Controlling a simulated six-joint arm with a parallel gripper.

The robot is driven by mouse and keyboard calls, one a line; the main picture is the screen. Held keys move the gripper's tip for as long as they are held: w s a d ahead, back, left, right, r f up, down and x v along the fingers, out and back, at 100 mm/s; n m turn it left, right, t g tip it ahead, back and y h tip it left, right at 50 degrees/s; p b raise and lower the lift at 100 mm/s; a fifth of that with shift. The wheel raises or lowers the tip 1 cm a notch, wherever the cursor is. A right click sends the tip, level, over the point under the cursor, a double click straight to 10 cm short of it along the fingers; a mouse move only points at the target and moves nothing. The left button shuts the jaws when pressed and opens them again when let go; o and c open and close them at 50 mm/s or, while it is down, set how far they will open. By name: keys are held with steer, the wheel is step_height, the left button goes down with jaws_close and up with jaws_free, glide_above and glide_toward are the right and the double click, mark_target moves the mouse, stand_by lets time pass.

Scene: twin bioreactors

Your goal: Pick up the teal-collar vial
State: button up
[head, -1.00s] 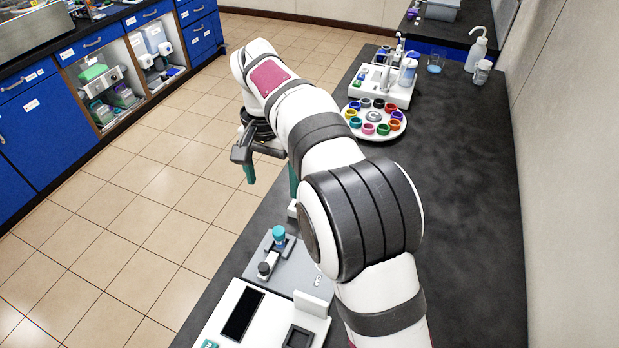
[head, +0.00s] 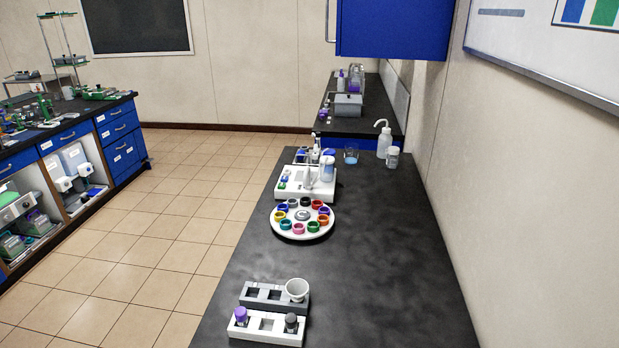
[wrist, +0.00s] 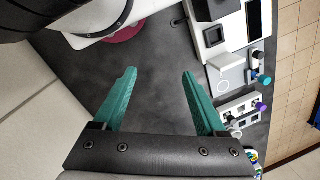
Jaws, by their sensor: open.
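A vial with a teal top (wrist: 265,80) shows at the right of the wrist view, beside the grey plate (wrist: 228,78). Its body is mostly hidden from this angle. My gripper (wrist: 158,74) is open and empty, with its two teal fingers spread over bare dark bench. The teal-topped vial lies to the right of the fingers, well apart from them. Neither this vial nor my gripper is in the head view.
A dark-topped vial (wrist: 258,55) is near the teal one. A white rack (head: 266,325) holds a purple-topped vial (head: 240,315) and a dark-topped vial (head: 291,322). Behind are a grey rack with a white cup (head: 297,289) and a round carousel (head: 302,234). The bench's right side is clear.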

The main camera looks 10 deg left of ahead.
steer(key=w+a+f+n+t+h, duration=0.3)
steer(key=w+a+n+h, duration=0.85)
steer(key=n, duration=1.15)
steer(key=s+a+f+n+t+y, duration=0.1)
steer(key=a+f+n+t+y, duration=0.15)
steer(key=a+n, duration=0.4)
steer(key=s+a+f+n+t+y, duration=0.1)
steer(key=a+f+n+t, duration=0.25)
steer(key=a, duration=0.55)
steer(key=s+a+f+n+t+y, duration=0.2)
steer(key=a+n+t, duration=0.25)
steer(key=a, duration=0.35)
steer(key=shift+n, duration=0.35)
steer(key=x, duration=1.5)
steer(key=shift+w+f, duration=0.2)
steer(key=shift+w, duration=0.15)
steer(key=shift+g, duration=0.25)
jaws_close()
